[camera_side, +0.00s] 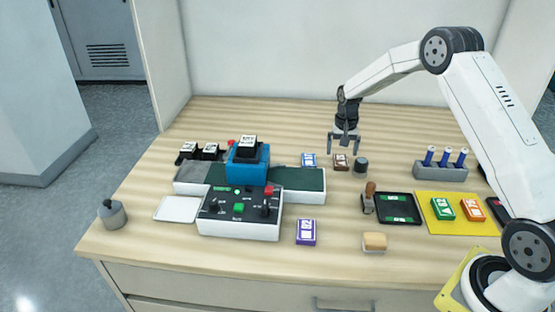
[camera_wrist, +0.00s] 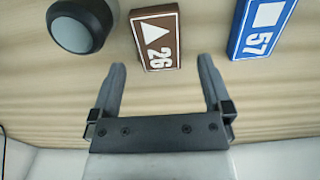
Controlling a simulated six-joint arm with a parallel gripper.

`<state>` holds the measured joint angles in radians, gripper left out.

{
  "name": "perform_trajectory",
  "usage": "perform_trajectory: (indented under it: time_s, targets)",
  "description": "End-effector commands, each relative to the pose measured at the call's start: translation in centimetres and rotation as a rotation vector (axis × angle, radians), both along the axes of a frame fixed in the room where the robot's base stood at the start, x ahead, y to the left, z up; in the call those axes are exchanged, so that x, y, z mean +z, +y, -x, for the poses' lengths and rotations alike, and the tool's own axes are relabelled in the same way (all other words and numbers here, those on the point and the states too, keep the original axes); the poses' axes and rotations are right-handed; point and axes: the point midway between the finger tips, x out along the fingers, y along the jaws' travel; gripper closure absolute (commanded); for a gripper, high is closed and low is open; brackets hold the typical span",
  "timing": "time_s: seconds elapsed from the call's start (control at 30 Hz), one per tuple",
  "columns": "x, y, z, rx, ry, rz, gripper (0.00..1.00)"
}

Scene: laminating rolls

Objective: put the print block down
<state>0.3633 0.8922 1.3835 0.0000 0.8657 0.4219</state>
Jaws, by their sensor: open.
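A brown print block (camera_side: 341,162) marked 26 with a white triangle lies on the wooden table. It also shows in the wrist view (camera_wrist: 154,38), ahead of and between the fingertips. My gripper (camera_side: 343,150) is open and empty above the table near this block; the wrist view shows its two fingers (camera_wrist: 162,65) spread apart with nothing held. A blue block (camera_side: 309,160) marked 57 with a square lies to the left, at the upper right in the wrist view (camera_wrist: 262,28).
A dark round-topped object (camera_side: 360,167) stands close right of the brown block, also in the wrist view (camera_wrist: 82,25). A machine with a green bed (camera_side: 311,181) is at left. Purple (camera_side: 306,232), green (camera_side: 443,208) and orange (camera_side: 472,209) blocks lie nearer.

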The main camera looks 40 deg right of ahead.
Motion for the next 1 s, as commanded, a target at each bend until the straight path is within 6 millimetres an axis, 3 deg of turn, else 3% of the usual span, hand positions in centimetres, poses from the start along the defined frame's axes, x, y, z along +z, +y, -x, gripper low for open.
perform_trajectory:
  time_s: [0.3,0.83,1.0]
  targets:
    - [-3.0,0.0,0.1,0.000,0.001,-0.001,0.00]
    - [-3.1,0.0,0.1,0.000,0.000,0.000,0.00]
    - [-3.1,0.0,0.1,0.000,0.000,0.000,0.54]
